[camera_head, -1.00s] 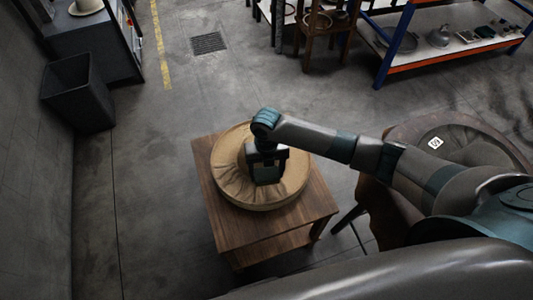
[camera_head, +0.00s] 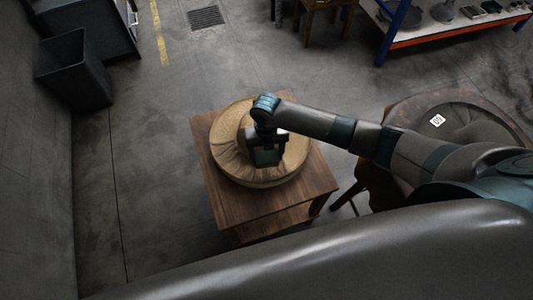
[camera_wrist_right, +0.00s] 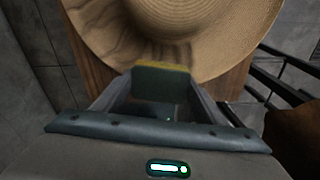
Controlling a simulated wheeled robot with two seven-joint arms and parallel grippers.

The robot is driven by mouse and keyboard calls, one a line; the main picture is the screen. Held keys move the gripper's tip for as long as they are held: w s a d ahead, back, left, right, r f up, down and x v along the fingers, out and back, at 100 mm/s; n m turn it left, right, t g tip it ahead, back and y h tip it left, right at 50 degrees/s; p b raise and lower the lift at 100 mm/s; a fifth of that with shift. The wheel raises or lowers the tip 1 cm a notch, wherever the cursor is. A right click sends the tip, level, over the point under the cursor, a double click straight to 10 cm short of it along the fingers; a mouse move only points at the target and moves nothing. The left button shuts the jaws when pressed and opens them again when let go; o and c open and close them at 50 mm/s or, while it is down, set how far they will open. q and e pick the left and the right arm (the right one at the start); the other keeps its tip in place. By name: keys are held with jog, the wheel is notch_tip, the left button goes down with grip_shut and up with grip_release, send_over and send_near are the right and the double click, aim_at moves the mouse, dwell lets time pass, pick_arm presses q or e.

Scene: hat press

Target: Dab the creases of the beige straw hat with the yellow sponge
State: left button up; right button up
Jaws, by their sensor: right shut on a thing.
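The beige straw hat (camera_head: 226,152) lies on a small wooden table, brim spread out, and is partly hidden by my right arm. In the right wrist view its brim (camera_wrist_right: 225,62) and part of its crown (camera_wrist_right: 190,12) show; dark wavy creases run across the brim's left part. My right gripper (camera_head: 266,157) is over the hat in the head view. It is shut on the yellow sponge (camera_wrist_right: 161,67), which shows a yellow edge above a dark green face. The sponge is at or just above the near brim; I cannot tell if they touch. My left gripper is not in view.
The wooden table (camera_head: 235,205) has bare top around the hat. A round dark seat or table with a white tag (camera_head: 437,120) stands to the right, under my arm. A dark bin (camera_head: 75,68) is at left, and an orange-edged shelf (camera_head: 455,33) at the back right.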

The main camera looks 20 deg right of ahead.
jog(key=b, duration=0.5)
send_over(267, 169)
jog(key=shift+w+f, duration=0.15)
jog(key=shift+f, duration=2.85)
jog(key=shift+f+b, duration=0.35)
jog(key=shift+f, duration=0.25)
dwell(0.3)
notch_tip(267, 169, up, 9)
jog(key=p, duration=0.8)
jog(key=shift+f, duration=0.2)
jog(key=shift+r+p, duration=0.4)
jog(key=shift+r, duration=2.3)
